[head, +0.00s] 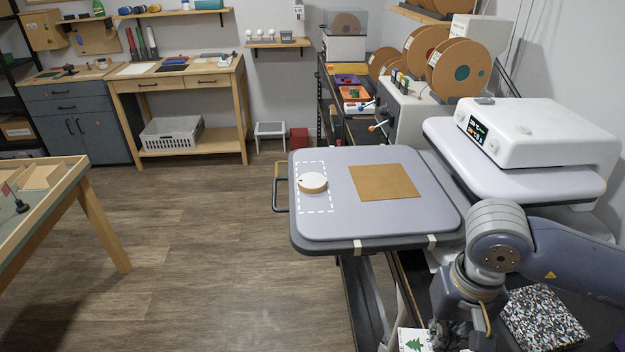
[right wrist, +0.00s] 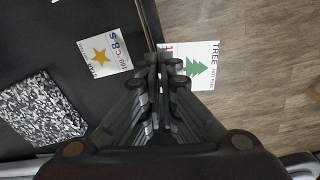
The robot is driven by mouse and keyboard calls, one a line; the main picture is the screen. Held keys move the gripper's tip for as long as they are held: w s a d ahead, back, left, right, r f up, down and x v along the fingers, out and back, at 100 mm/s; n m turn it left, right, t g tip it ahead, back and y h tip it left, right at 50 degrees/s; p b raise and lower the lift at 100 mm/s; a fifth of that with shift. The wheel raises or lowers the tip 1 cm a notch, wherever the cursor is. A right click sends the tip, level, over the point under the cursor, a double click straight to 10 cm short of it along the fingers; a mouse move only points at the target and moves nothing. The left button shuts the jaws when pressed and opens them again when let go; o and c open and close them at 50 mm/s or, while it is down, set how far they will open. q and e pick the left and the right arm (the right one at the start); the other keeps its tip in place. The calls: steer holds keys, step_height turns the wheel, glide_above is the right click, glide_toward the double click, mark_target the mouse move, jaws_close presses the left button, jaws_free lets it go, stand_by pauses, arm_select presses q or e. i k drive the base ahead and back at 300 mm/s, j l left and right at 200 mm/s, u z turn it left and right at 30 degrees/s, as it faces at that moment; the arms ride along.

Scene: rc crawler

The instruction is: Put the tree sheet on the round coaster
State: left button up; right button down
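The tree sheet is white with a green tree and shows at the bottom edge of the head view (head: 413,341). In the right wrist view the tree sheet (right wrist: 205,76) sits at the fingertips and extends past the dark counter's edge, over the floor. The round coaster (head: 313,182) is pale with a tan side and lies inside the dashed white rectangle on the grey press bed, well away from my right gripper. My left gripper is not in view.
A brown square sheet (head: 385,182) lies on the press bed (head: 336,224), right of the coaster. The white press head (head: 540,134) stands swung to the right. A star sheet (right wrist: 105,51) and a speckled block (right wrist: 42,113) lie on the dark counter.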

mark_target(311, 180)
steer(key=i+j+z, duration=0.2)
steer(key=j, duration=0.35)
steer(key=i+j+z, duration=0.1)
steer(key=j+z, duration=0.15)
steer(key=j, duration=0.35)
steer(key=i+j+z, duration=0.2)
steer(key=j, duration=0.4)
steer(key=k+l, duration=0.05)
steer(key=k, duration=0.05)
